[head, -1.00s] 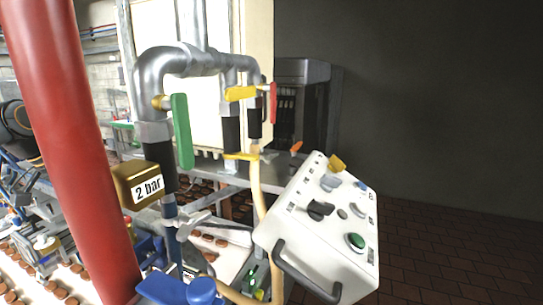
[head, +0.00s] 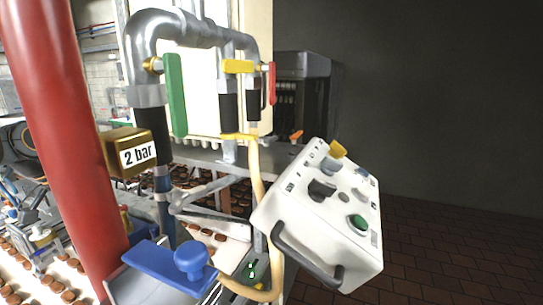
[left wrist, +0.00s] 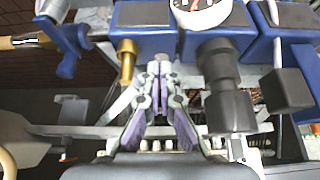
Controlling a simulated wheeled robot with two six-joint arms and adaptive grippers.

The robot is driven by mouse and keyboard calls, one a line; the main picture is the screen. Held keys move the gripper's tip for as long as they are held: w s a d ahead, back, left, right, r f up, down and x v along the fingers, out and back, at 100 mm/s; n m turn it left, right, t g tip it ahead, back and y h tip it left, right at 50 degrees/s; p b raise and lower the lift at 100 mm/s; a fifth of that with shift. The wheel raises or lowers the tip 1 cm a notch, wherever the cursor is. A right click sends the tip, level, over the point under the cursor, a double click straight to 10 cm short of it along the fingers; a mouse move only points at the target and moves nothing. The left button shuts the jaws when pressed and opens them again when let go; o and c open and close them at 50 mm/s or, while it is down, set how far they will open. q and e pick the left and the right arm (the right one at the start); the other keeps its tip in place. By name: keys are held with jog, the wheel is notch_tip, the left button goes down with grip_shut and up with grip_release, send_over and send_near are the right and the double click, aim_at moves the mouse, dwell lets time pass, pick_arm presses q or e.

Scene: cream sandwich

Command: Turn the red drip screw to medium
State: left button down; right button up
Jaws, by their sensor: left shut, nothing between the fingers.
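I cannot make out a red drip screw in either view. In the left wrist view my left gripper (left wrist: 158,82) is shut and empty, its purple-padded fingers together. In the head view a blue part with a rounded knob (head: 191,259) is at the bottom, below the pipes. I cannot identify either gripper in the head view.
A thick red column (head: 62,120) stands at the left. A grey pipe (head: 190,28) carries green (head: 175,95), yellow (head: 238,67) and red (head: 272,83) levers. A brass "2 bar" box (head: 120,160) and a white control box (head: 300,240) stand close by. The right-hand floor is clear.

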pick_arm(q)
jog(key=shift+w+d, duration=0.1)
jog(key=shift+w, duration=0.15)
dwell(0.3)
jog(key=shift+r+p, duration=0.1)
jog(key=shift+p, duration=0.3)
jog(key=shift+w, duration=0.1)
dwell(0.4)
jog(key=shift+a+r+b, duration=0.1)
jog(key=shift+a+b, duration=0.1)
jog(key=shift+b, duration=1.4)
jog(key=shift+f+b, duration=0.2)
jog(key=shift+b, duration=0.4)
notch_tip(320, 180, up, 6)
jog(key=p, duration=0.5)
jog(key=shift+s, duration=0.25)
